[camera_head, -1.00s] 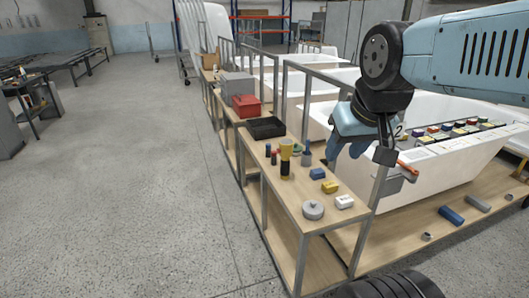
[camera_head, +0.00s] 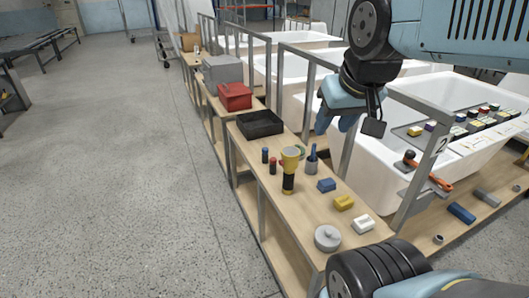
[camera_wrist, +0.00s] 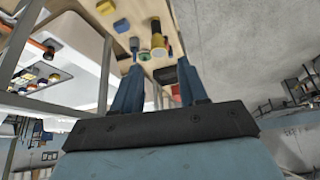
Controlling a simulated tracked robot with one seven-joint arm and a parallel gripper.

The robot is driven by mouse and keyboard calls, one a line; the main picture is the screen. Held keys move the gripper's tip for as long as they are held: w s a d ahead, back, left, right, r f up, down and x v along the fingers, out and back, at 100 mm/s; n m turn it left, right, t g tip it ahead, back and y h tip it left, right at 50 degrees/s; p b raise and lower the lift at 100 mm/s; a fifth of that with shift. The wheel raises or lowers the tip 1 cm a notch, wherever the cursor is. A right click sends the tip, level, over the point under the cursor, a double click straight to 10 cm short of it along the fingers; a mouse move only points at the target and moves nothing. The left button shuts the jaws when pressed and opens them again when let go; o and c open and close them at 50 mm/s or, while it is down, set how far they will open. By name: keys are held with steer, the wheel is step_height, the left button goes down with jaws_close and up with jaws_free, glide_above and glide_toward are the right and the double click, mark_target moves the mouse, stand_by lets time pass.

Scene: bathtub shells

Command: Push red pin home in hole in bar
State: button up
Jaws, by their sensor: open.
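A small upright cylinder with a reddish body and dark top (camera_head: 273,166) stands on the wooden bench; it may be the red pin, but it is too small to be sure. A grey plate or bar (camera_head: 418,184) sits at the frame post on the right, with a long orange-red piece (camera_head: 440,184) and a black-and-red knob (camera_head: 408,157) at it. No hole can be made out. My gripper (camera_head: 338,118) is open and empty above the bench's right side, apart from these things. Its two blue fingers (camera_wrist: 158,68) stand spread in the wrist view.
Black (camera_head: 260,124) and red (camera_head: 235,97) bins stand behind. Metal posts and white tubs flank the bench.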

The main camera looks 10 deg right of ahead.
steer(key=shift+w, duration=0.3)
